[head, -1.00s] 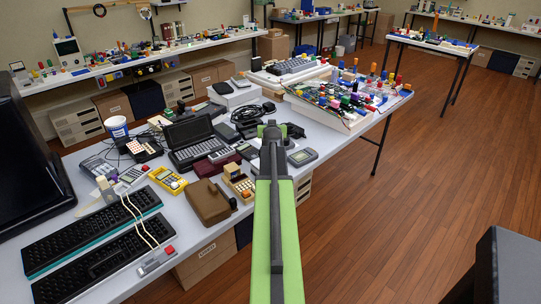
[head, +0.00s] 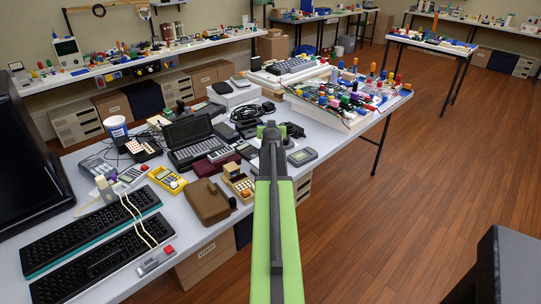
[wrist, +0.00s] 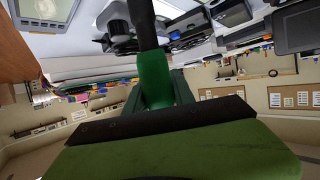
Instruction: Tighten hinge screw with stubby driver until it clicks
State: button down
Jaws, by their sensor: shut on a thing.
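My gripper (head: 271,132) is at the far end of my green arm, over the table by the grey handheld. In the wrist view it is shut on a green-handled thing with a dark shaft (wrist: 153,80), which looks like the stubby driver. The shaft's tip runs off the top edge. An open black clamshell device (head: 190,140) lies left of my gripper in the head view. A grey handheld with a screen (head: 302,157) lies just right of it. I cannot make out a hinge screw, and the arm hides what is directly under the gripper.
Black cables (head: 245,115) and a tray of colourful parts (head: 350,100) lie beyond and right of my gripper. A brown case (head: 207,201), a yellow device (head: 168,179) and two keyboards (head: 90,245) crowd the table's left.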

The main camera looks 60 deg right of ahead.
jog(key=shift+f+b, duration=0.4)
jog(key=shift+f, duration=0.15)
jog(key=shift+f+b, duration=0.55)
jog(key=shift+b, duration=0.05)
jog(key=c, duration=1)
grip_release()
jog(key=shift+o, duration=0.2)
